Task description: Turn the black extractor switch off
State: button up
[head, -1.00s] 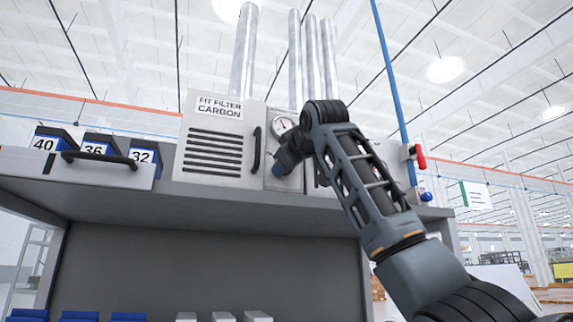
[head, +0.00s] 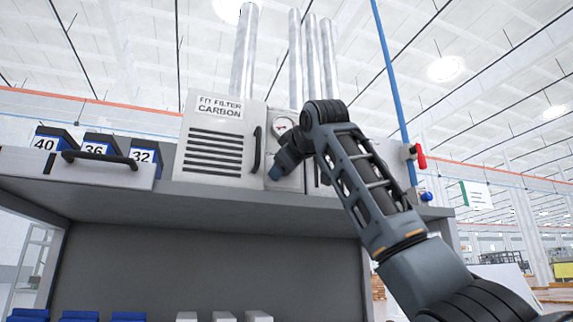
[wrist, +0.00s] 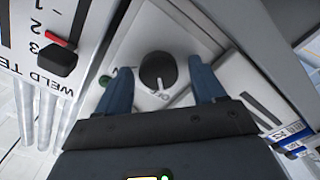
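The black extractor switch is a round black knob (wrist: 157,70) on a pale panel, in the middle of the wrist view. A white mark shows on its lower edge, close to small lettering that looks like "OFF". My gripper (wrist: 159,76) is open, with one blue-grey finger on each side of the knob. A gap shows between each finger and the knob; I cannot tell the depth between them. In the head view my gripper (head: 275,172) is in front of the narrow panel below a round gauge (head: 282,125), and the knob is hidden there.
A carbon filter cabinet (head: 213,150) with a black handle (head: 257,149) stands just left of my gripper. A green button (wrist: 104,80) is near the left finger. A black switch with a red tip (wrist: 57,57) sits on a labelled panel. A red lever (head: 420,157) is farther right.

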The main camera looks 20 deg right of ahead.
jog(key=shift+s, duration=0.1)
jog(key=s+b, duration=0.3)
jog(key=s, duration=0.4)
jog(key=shift+s, duration=0.3)
jog(key=shift+s, duration=0.1)
dwell(0.4)
